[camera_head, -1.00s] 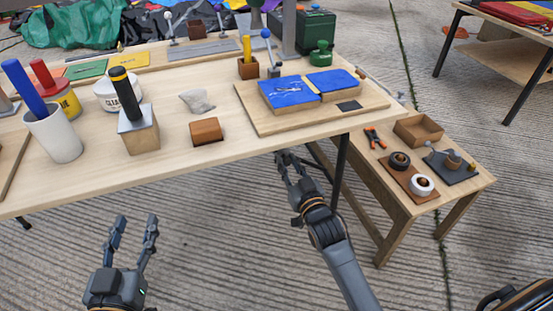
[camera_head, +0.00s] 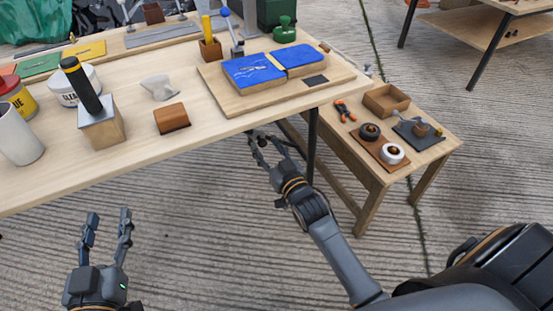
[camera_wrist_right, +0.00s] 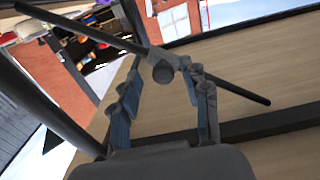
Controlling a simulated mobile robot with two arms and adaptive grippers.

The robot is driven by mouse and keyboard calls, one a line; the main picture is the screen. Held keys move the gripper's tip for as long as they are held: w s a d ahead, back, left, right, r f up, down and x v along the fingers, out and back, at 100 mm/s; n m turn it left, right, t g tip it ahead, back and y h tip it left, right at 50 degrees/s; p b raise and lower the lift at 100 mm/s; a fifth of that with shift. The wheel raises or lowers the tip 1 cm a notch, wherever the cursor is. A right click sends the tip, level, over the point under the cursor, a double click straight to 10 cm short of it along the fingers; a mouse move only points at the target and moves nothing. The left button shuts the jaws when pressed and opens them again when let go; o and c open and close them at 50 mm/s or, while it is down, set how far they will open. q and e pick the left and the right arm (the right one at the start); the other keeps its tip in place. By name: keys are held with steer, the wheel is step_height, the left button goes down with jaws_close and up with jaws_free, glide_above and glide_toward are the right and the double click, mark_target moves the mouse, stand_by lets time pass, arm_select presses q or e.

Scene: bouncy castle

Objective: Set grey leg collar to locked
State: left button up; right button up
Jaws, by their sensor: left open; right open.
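In the right wrist view a grey collar-like fitting with a round knob (camera_wrist_right: 163,73) sits on a thin dark rod (camera_wrist_right: 235,90) under the wooden tabletop. I take it as the grey leg collar; whether it is locked I cannot tell. My right gripper (camera_wrist_right: 165,92) is open, its fingers on either side of the fitting; contact is unclear. In the head view my right gripper (camera_head: 270,142) is at the workbench's front edge, and the collar is hidden there. My left gripper (camera_head: 109,218) is open and empty, low in front of the bench.
The workbench (camera_head: 165,155) carries a board with blue pads (camera_head: 255,72), a brown block (camera_head: 172,118) and a black-handled tool (camera_head: 82,88). A dark table leg (camera_head: 312,145) stands right of my right gripper. A low side table (camera_head: 345,145) is farther right. The floor in front is clear.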

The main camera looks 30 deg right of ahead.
arm_select(q)
steer(key=shift+r, duration=0.1)
arm_select(e)
steer(key=s, duration=1.1)
steer(key=shift+s+d, duration=0.15)
steer(key=shift+d, duration=0.05)
